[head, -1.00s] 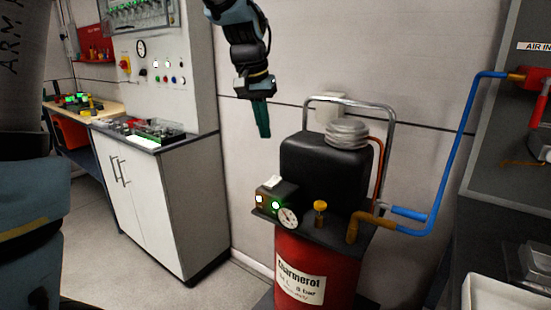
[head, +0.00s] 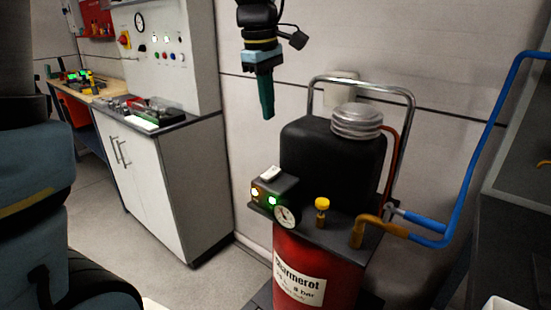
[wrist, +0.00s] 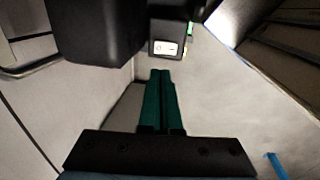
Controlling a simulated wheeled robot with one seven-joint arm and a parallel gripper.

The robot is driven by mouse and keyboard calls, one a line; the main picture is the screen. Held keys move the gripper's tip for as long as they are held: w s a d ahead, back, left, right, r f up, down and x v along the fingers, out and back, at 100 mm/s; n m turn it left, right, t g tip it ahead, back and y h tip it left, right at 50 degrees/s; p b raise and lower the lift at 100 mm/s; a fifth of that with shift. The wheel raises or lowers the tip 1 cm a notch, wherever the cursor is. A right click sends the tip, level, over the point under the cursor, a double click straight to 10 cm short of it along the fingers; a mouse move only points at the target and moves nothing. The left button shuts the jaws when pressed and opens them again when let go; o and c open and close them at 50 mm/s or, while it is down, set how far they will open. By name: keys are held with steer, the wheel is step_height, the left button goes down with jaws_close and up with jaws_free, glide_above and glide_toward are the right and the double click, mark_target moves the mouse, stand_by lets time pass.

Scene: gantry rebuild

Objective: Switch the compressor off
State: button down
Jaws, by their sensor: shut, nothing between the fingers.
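The compressor (head: 315,262) is a red tank with a black motor housing (head: 325,155) on top. A small black control box (head: 283,186) sits at its front left, with a white rocker switch (head: 270,173) on top, a yellow lit lamp, a green lit lamp (head: 272,201) and a round gauge (head: 287,215). In the wrist view the switch (wrist: 166,48) shows just beyond the fingertips. My gripper (head: 268,114) is shut and empty, its green fingers pointing down, above the control box and apart from it. The fingers also show in the wrist view (wrist: 161,78).
A chrome handle (head: 412,130) arches behind the motor housing. A yellow-topped valve (head: 322,205) and a blue hose (head: 478,150) are at the right. A white cabinet (head: 150,180) stands at the left, with open floor between it and the compressor.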

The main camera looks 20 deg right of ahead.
mark_target(274, 171)
steer(key=f+p, duration=0.1)
steer(key=f, duration=0.3)
steer(key=d+f+p, duration=0.1)
steer(key=f, duration=0.4)
steer(key=w+f+p, duration=0.1)
steer(key=f, duration=0.4)
steer(key=shift+d, duration=0.35)
steer(key=shift+d+f, duration=0.1)
steer(key=shift+f, duration=0.1)
steer(key=shift+s+a, duration=0.15)
steer(key=shift+a, duration=0.05)
steer(key=shift+s+a+r, duration=0.1)
steer(key=shift+s+a, duration=0.15)
steer(key=shift+a, duration=0.25)
steer(key=shift+r, duration=0.15)
